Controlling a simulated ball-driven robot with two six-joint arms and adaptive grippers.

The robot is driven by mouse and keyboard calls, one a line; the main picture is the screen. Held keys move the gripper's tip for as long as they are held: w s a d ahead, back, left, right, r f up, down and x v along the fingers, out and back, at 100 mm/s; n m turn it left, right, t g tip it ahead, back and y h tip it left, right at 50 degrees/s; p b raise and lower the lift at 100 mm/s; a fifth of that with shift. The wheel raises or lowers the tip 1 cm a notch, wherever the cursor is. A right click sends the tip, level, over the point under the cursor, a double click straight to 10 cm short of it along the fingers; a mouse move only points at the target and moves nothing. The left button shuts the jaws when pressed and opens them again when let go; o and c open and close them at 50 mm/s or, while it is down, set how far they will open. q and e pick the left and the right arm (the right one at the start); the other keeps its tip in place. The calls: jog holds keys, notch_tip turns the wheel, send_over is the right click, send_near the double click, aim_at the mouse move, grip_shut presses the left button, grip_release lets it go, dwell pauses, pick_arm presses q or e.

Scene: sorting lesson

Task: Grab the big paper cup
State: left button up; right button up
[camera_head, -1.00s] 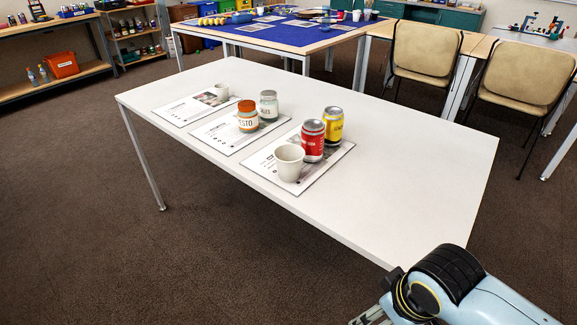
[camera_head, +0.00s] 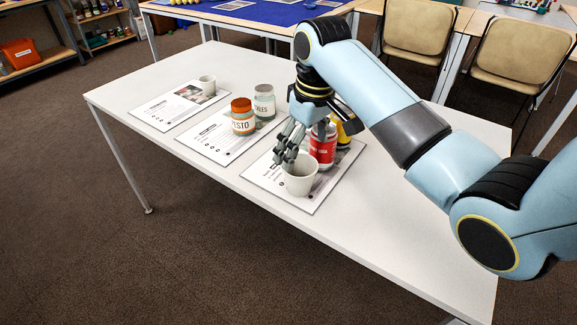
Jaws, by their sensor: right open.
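The big paper cup (camera_head: 299,180) is white and stands upright, open end up, on the nearest printed sheet (camera_head: 312,204) on the white table. My right gripper (camera_head: 284,160) points down at the cup's upper left rim, its jaws open. Its fingers overlap the rim in the picture; I cannot tell whether they touch it. My left gripper is not in view.
A red can (camera_head: 323,150) stands right behind the big cup, with a yellow can (camera_head: 347,128) partly hidden behind my gripper. The table's right part (camera_head: 405,215) is clear.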

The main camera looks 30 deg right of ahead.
aim_at(301, 161)
jog(key=f, duration=0.3)
jog(key=f+b, duration=0.1)
jog(key=shift+w+f, duration=0.15)
jog(key=shift+w, duration=0.2)
jog(key=shift+w+f, duration=0.1)
jog(key=shift+f, duration=0.15)
jog(key=f, duration=0.3)
jog(key=f+b, duration=0.1)
jog(key=shift+w+a+f, duration=0.15)
jog(key=shift+w+f, duration=0.1)
jog(key=shift+f, duration=0.4)
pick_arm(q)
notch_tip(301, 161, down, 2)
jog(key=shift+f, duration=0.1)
pick_arm(e)
jog(key=shift+c, duration=0.3)
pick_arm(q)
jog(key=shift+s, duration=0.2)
pick_arm(e)
jog(key=c, duration=0.5)
jog(key=shift+c, duration=0.4)
